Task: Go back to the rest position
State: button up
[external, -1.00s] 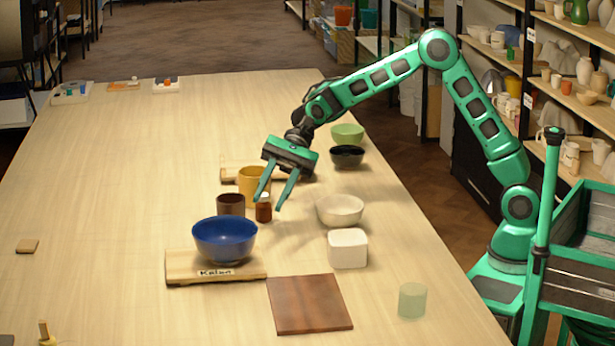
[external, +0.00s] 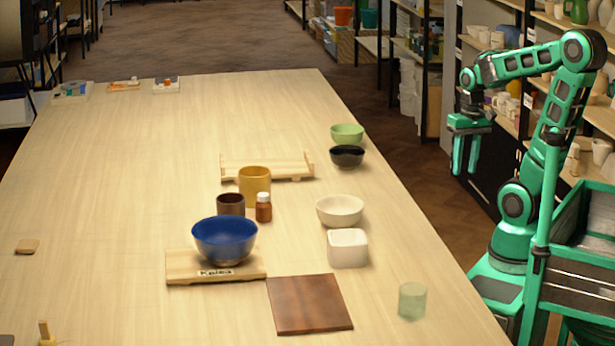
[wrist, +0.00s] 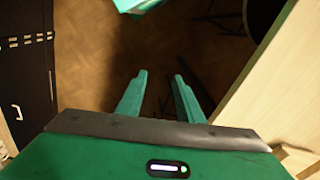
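My gripper (external: 466,155) hangs at the right of the external view, beyond the table's right edge and over the floor, with the arm folded back above its base. In the wrist view my gripper (wrist: 158,85) has its two fingers apart, with nothing between them but the dark floor. It touches none of the things on the table.
The table (external: 150,180) holds a blue bowl (external: 224,240) on a labelled board (external: 187,268), a yellow mug (external: 254,186), a brown bottle (external: 263,208), a white bowl (external: 340,210) and a white box (external: 347,248). Shelves (external: 520,60) stand behind my arm.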

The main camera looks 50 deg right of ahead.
jog(key=s+d+f, duration=0.1)
jog(key=s, duration=0.6)
jog(key=shift+d+g, duration=0.4)
jog(key=shift+f, duration=0.1)
